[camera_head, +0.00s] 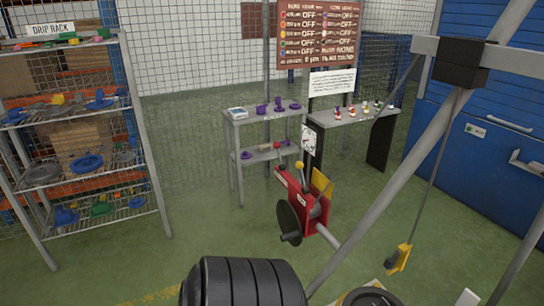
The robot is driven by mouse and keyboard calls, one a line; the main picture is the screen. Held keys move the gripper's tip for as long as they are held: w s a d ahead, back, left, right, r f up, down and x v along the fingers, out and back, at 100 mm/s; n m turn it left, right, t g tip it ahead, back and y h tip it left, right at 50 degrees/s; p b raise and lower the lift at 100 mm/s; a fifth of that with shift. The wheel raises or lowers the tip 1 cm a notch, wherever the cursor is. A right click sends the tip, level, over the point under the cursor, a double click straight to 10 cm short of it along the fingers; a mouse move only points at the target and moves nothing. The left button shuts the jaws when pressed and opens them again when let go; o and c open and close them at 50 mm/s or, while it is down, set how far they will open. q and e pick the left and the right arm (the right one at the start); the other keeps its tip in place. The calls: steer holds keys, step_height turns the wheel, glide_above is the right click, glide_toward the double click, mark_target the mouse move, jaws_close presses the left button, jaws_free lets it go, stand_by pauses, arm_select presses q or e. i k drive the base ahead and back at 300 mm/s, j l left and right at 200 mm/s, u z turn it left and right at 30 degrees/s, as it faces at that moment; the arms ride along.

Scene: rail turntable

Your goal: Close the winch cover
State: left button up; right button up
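A red winch-like unit (301,200) stands in the middle of the camera_head view. It has a dark round disc (289,222) on its left side and levers with a yellow knob (299,165) and a red knob (277,146) on top. A yellow plate (321,187) stands up, tilted, at the unit's upper right; it looks like the cover, raised, but its hinge is too small to make out. Neither of my grippers shows in this view.
A wire rack (83,140) with coloured parts stands at left. A grey shelf (270,117) and a grey table (352,116) stand behind the unit. A grey frame (395,190) crosses at right, with a yellow hook block (399,258) hanging there. Green floor is clear at centre left.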

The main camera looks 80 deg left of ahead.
mark_target(318, 179)
steer(key=j+u, duration=0.15)
steer(key=u, duration=0.35)
steer(key=k+j+u, duration=0.1)
steer(key=j+u, duration=0.15)
steer(key=u, duration=0.2)
steer(key=j+u, duration=0.2)
steer(key=u, duration=0.3)
steer(key=j+u, duration=0.2)
steer(key=u, duration=0.25)
steer(key=i+j+u, duration=0.45)
steer(key=i+j, duration=0.25)
steer(key=j, duration=0.15)
steer(key=i+j+u, duration=0.5)
steer(key=i, duration=0.3)
steer(key=i+l+z, duration=0.1)
steer(key=i+z, duration=0.7)
steer(key=i, duration=0.15)
steer(key=i+j+z, duration=0.25)
steer(key=i+z, duration=0.15)
steer(key=i+j+z, duration=0.4)
steer(key=i+z, duration=0.2)
steer(key=z, duration=0.2)
steer(key=i+j+z, duration=0.1)
steer(key=z, duration=0.3)
steer(key=i+j+z, duration=0.15)
steer(key=z, duration=0.3)
steer(key=i+j+z, duration=0.2)
steer(key=z, duration=0.2)
steer(key=i+j+z, duration=0.15)
steer(key=z, duration=0.25)
